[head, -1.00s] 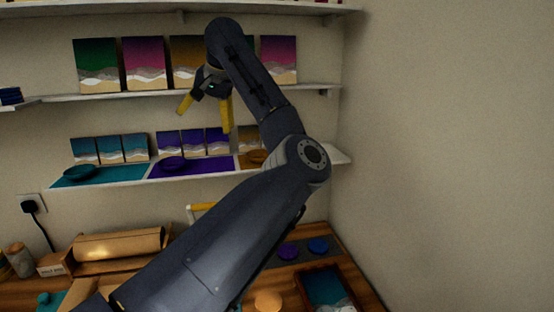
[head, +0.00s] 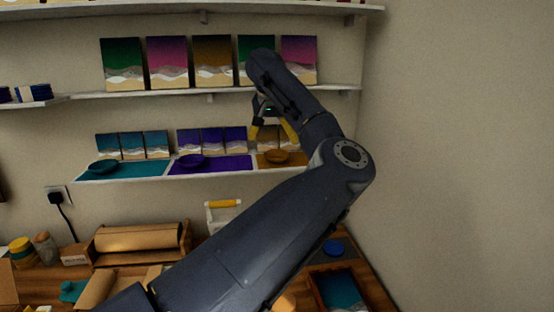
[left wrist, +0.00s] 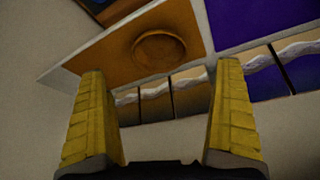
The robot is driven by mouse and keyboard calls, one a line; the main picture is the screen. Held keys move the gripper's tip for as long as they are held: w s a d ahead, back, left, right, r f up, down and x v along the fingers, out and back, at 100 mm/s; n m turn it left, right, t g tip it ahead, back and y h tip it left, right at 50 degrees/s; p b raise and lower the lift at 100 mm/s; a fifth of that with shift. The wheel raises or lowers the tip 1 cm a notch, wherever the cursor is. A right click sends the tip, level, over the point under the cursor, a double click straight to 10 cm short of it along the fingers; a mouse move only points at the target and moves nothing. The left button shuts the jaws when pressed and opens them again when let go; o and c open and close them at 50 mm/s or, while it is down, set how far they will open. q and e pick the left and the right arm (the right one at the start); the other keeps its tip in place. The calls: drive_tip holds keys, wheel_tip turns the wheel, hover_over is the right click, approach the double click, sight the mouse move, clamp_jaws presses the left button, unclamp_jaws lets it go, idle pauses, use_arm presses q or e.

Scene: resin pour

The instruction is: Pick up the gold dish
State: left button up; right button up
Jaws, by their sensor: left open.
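The gold dish (head: 277,156) is a small round orange-brown bowl on an orange mat (head: 297,161) at the right end of the lower shelf. It also shows in the left wrist view (left wrist: 159,51), ahead of the fingers and between their lines. My left gripper (head: 270,136) is open and empty, with its yellow fingers just above the dish in the head view. In the left wrist view its fingers (left wrist: 162,85) are wide apart, and the dish is clear of them. My right gripper is in neither view.
Small painted panels (head: 212,140) line the wall behind the dishes. A higher shelf (head: 226,91) with larger panels runs above the gripper.

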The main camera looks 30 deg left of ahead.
sight(277, 153)
use_arm(q)
drive_tip(key=shift+x, duration=3.9)
drive_tip(key=shift+w, duration=0.1)
drive_tip(key=c, duration=1.3)
drive_tip(key=shift+r, duration=0.1)
